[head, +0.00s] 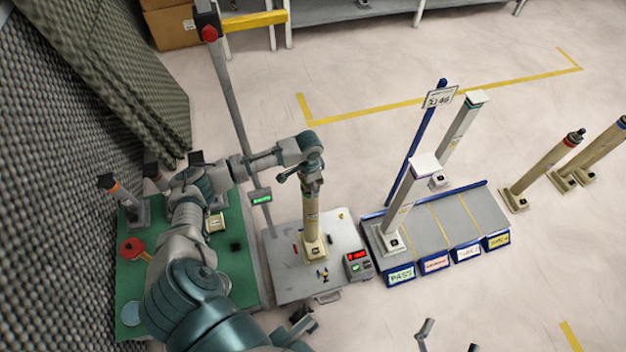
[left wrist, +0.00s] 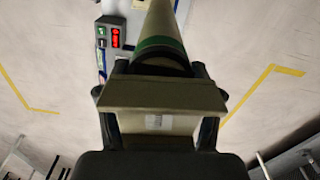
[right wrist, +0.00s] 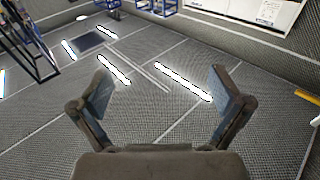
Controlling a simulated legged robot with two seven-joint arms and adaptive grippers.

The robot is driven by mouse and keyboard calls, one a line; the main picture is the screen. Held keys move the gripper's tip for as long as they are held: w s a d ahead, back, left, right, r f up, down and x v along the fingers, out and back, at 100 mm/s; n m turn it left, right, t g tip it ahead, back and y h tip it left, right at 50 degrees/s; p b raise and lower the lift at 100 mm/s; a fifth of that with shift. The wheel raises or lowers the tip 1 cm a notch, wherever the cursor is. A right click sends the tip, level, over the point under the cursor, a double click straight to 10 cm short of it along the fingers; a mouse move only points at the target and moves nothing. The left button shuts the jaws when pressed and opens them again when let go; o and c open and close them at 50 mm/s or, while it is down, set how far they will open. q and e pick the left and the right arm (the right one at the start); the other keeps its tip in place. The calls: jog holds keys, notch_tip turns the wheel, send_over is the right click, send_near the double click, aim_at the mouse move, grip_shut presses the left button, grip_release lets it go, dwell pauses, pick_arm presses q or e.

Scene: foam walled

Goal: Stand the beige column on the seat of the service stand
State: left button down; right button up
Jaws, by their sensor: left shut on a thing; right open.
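The beige column (head: 312,213) is upright over the grey-topped cart (head: 286,283), its square foot at the cart top; I cannot tell if it touches. My left gripper (head: 312,175) is shut around its upper end. In the left wrist view, the fingers flank a beige block with a small label, above a green band on the column (left wrist: 158,45). My right gripper (right wrist: 160,80) is open and empty in the right wrist view. Two grey tips at the head view's bottom edge look like its fingers. Which surface is the service stand's seat is unclear; my arm partly hides the green-topped bench (head: 245,275).
Several beige columns (head: 545,170) stand on the floor farther right. An orange-banded post (head: 122,197) stands on the bench beside foam walls.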

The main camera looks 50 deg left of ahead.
pick_arm(q)
jog(key=shift+w+a+f, duration=0.1)
jog(key=shift+a+f, duration=0.05)
jog(key=shift+f, duration=0.6)
jog(key=shift+d, duration=0.25)
jog(key=shift+c, duration=1)
grip_release()
jog(key=shift+d, duration=0.15)
pick_arm(e)
jog(key=shift+d+r+t, duration=0.15)
jog(key=shift+r+t, duration=0.45)
pick_arm(q)
jog(key=shift+a, duration=0.25)
pick_arm(e)
jog(key=shift+a, duration=0.2)
